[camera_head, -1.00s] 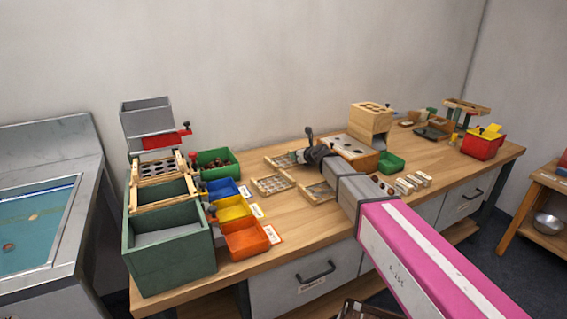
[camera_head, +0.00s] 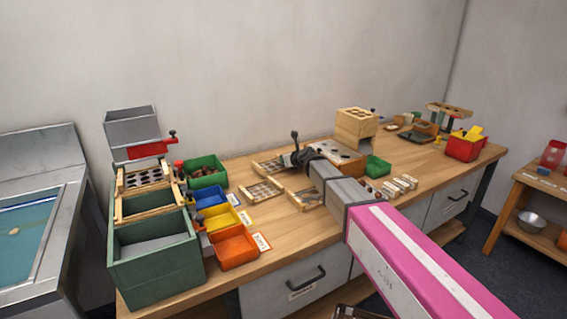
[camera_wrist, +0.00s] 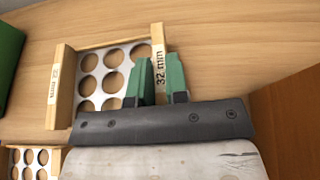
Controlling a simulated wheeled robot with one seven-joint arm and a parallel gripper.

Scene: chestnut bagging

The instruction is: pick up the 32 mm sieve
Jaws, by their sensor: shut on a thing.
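The 32 mm sieve (camera_wrist: 118,72) is a metal plate with large round holes between two wooden side rails; "32 mm" is printed on its right rail in the wrist view. My gripper (camera_wrist: 158,60) has its green fingers on either side of that right rail and is shut on it. The near edge of the sieve is hidden behind the gripper body. In the head view the sieve (camera_head: 268,165) lies towards the back of the workbench, partly covered by my gripper (camera_head: 297,159). I cannot tell whether it is clear of the bench top.
Another sieve (camera_head: 262,190) lies close in front, also at the lower left of the wrist view (camera_wrist: 32,158). A third sieve (camera_head: 304,200) lies nearer the arm. A green bin (camera_head: 205,171) is to the left, a wooden box (camera_head: 344,160) close to the right.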

